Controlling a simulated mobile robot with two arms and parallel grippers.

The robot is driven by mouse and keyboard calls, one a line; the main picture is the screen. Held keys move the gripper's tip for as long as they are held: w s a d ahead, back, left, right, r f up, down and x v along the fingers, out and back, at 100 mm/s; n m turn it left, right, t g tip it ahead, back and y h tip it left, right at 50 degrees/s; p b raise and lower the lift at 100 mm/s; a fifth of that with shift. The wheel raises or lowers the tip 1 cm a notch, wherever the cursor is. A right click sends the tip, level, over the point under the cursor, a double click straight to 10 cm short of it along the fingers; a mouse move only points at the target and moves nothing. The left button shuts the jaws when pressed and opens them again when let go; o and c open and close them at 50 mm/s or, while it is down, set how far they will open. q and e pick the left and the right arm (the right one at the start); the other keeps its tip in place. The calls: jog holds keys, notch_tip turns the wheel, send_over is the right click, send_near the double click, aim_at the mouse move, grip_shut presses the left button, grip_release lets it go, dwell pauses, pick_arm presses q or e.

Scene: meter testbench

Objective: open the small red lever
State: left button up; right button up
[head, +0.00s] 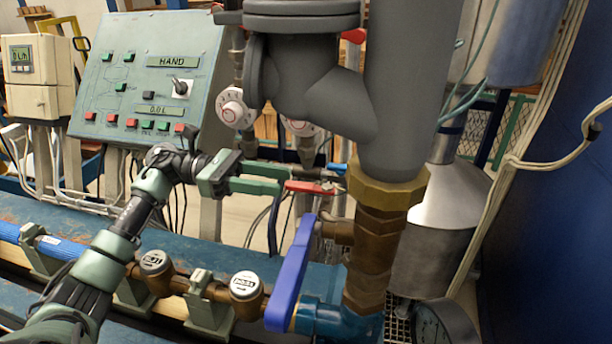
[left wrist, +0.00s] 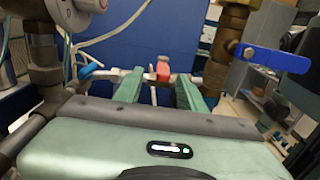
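The small red lever (head: 312,187) sits on the thin pipework left of the big grey pipe in the head view. In the left wrist view the red lever (left wrist: 163,70) shows end-on, between the tips of my left gripper's fingers. My left gripper (head: 284,181) is open, its two green fingers pointing right toward the lever's near end. In the left wrist view the gripper (left wrist: 160,76) has a visible gap on both sides of the lever, and I cannot tell any contact. My right gripper is not in view.
A large blue handle (head: 292,272) stands below the lever on the brass pipe (head: 375,255). A small blue lever (head: 337,168) is just beyond the red one. The grey pipe (head: 400,90) blocks the right. A control panel (head: 150,85) stands behind my left arm.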

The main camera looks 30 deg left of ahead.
aim_at(301, 184)
pick_arm(q)
jog(key=x, duration=0.1)
jog(key=p+x, duration=0.1)
jog(key=x, duration=0.1)
jog(key=p+x, duration=0.1)
jog(key=x, duration=0.1)
jog(key=shift+s+d+r, duration=0.35)
jog(key=shift+w+d+f+p, duration=0.15)
jog(key=shift+w+d+p, duration=0.05)
jog(key=shift+p, duration=0.1)
jog(key=shift+w+d+f, duration=0.1)
jog(key=shift+d, duration=0.05)
grip_shut()
dwell(0.7)
